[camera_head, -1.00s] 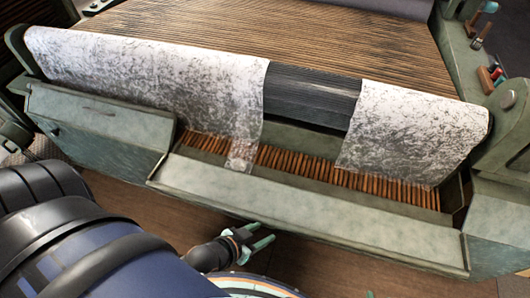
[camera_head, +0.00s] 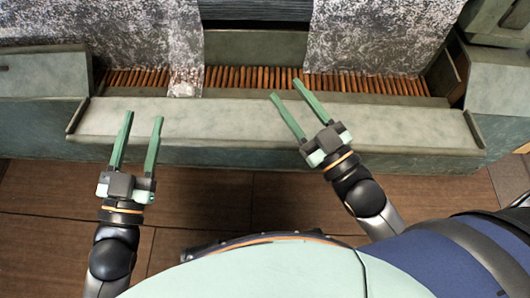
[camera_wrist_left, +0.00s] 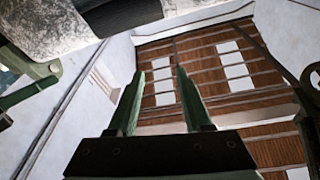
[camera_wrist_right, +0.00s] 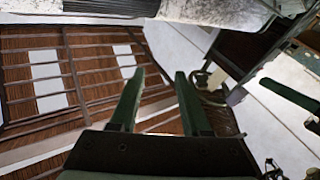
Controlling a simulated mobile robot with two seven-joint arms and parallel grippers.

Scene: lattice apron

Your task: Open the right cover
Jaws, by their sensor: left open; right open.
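A long pale green panel (camera_head: 225,122) lies along the front of the machine, in front of a row of brown slats (camera_head: 255,78). A pale green box-like cover (camera_head: 510,85) is at the right end, partly cut off by the frame edge. My left gripper (camera_head: 143,118) is open and empty, its fingertips over the panel's left part. My right gripper (camera_head: 287,90) is open and empty, its fingers crossing the panel's middle in the head view. Whether either touches the panel I cannot tell. The wrist views show both pairs of fingers apart with nothing between them.
Another green cover (camera_head: 40,85) is at the left end. White speckled cloth (camera_head: 375,35) hangs behind the slats on both sides of a gap. Brown floor tiles (camera_head: 215,195) lie below the front.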

